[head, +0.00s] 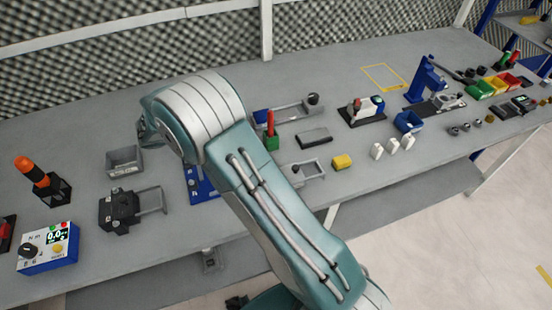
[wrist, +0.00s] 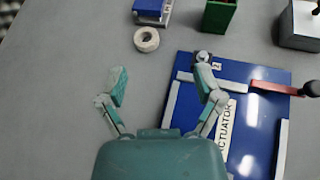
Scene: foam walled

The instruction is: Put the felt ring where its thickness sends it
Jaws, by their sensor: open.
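A small off-white ring (wrist: 137,43), which looks like the felt ring, lies flat on the grey bench in the wrist view. My gripper (wrist: 160,84) is open and empty, its two fingers spread wide. The ring is beyond the fingertips, a little left of the middle between them, and apart from both. The right finger is over the edge of a blue board (wrist: 255,75) marked "ACTUATOR". In the head view my arm hides the gripper, and I cannot make out the ring. How thick the ring is cannot be told.
A blue-and-grey block (wrist: 152,10) and a green holder (wrist: 219,14) stand beyond the ring. A grey tray (head: 124,158) stands left of my arm. Green, yellow and red bins (head: 494,85) sit far right.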

